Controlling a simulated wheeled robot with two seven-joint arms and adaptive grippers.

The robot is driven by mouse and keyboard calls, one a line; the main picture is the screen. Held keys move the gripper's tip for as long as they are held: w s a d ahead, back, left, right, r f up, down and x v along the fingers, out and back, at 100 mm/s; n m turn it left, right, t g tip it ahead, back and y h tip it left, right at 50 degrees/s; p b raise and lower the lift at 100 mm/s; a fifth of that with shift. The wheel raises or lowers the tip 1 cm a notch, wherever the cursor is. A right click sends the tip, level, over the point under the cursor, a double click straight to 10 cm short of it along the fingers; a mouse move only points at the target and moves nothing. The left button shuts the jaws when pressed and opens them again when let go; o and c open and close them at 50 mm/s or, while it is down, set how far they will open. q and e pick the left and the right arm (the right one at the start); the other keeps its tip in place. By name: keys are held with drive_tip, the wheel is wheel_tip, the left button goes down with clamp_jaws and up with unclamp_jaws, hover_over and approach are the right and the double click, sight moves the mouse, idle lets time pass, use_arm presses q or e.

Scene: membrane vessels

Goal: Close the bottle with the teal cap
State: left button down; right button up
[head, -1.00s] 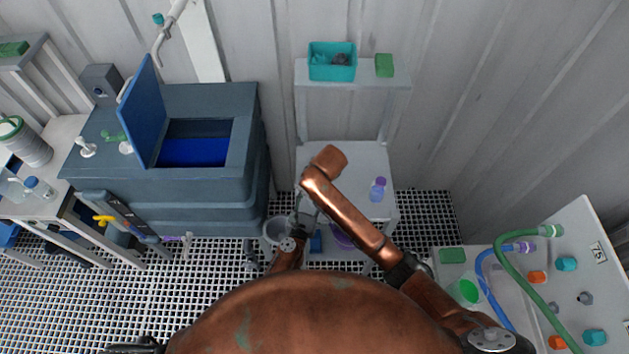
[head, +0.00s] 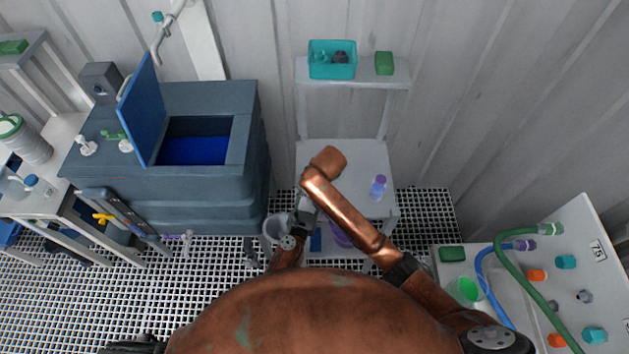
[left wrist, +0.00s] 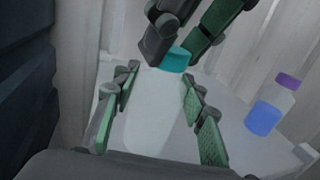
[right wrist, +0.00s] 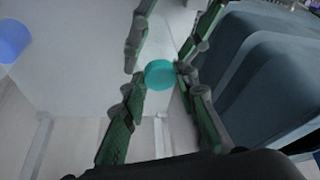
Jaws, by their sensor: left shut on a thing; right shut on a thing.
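The bottle (left wrist: 150,112) is whitish and stands between the green-padded fingers of my left gripper (left wrist: 157,84), which is shut on its body. The teal cap (left wrist: 177,59) is at the bottle's top in the left wrist view. It also shows in the right wrist view as a teal disc (right wrist: 160,74), between the fingertips of my right gripper (right wrist: 158,80), which is shut on it. Whether the cap is seated on the neck or just above it, I cannot tell. In the head view my right arm covers the bottle and cap.
A purple-capped bottle (head: 379,187) stands on the white table (head: 350,160) to the right. A teal bin (head: 332,72) and a green block (head: 384,63) sit on the shelf behind. A blue-grey tank (head: 200,195) with an open lid stands close on the left.

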drive_tip(key=m, duration=0.2)
drive_tip(key=a+m+h, duration=0.1)
drive_tip(key=m, duration=0.1)
drive_tip(key=shift+m+h, duration=0.3)
drive_tip(key=shift+m, duration=0.1)
drive_tip(key=m+h, duration=0.1)
drive_tip(key=m, duration=0.2)
drive_tip(key=shift+a+m+h, duration=0.1)
drive_tip(key=shift+m+h, duration=0.5)
drive_tip(key=shift+m, duration=0.6)
drive_tip(key=o, duration=0.7)
drive_tip(key=shift+o, duration=0.2)
